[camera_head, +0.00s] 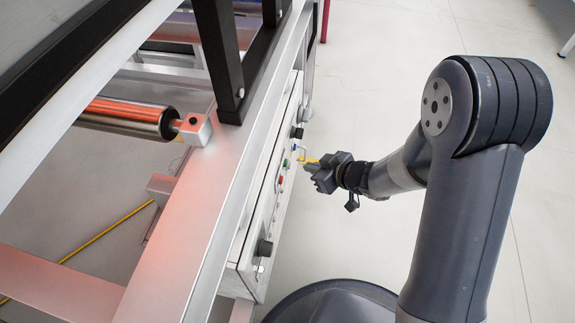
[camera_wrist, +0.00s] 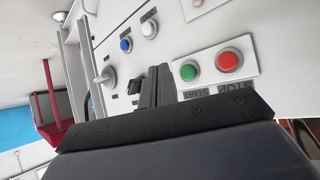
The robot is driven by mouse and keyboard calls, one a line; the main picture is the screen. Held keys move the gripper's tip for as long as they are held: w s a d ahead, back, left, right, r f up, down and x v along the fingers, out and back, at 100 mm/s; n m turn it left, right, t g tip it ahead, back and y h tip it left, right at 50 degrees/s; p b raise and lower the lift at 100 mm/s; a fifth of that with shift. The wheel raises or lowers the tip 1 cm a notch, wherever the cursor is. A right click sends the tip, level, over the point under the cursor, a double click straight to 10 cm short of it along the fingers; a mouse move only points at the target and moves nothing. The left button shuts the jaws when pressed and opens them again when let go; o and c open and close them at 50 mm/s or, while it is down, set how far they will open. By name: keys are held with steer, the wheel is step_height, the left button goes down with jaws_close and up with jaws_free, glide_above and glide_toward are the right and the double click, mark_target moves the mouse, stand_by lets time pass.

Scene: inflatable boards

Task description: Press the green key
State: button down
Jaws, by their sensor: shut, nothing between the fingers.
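The green key (camera_wrist: 188,72) is a round button in a metal ring on a white panel (camera_wrist: 272,22), with the label START beside it. It also shows small in the head view (camera_head: 285,163), on the side panel of the machine. My gripper (camera_head: 308,165) is shut and empty, close in front of that panel. In the wrist view the fingers (camera_wrist: 159,72) point at the panel just left of the green key. Whether the fingertips touch the panel I cannot tell.
A red button (camera_wrist: 230,61) marked STOP sits right of the green one. A blue button (camera_wrist: 126,45), a white button (camera_wrist: 149,28) and a grey knob (camera_wrist: 104,76) are to the left. The machine's metal frame (camera_head: 185,230) runs along the panel. Open floor (camera_head: 400,60) lies right of it.

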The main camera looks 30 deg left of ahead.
mark_target(285, 163)
steer(key=shift+s+a, duration=0.2)
steer(key=shift+a, duration=0.5)
steer(key=shift+s+a, duration=0.2)
steer(key=shift+a, duration=0.45)
steer(key=shift+a, duration=0.1)
stand_by(1.0)
steer(key=shift+s+a, duration=0.15)
steer(key=shift+a, duration=0.15)
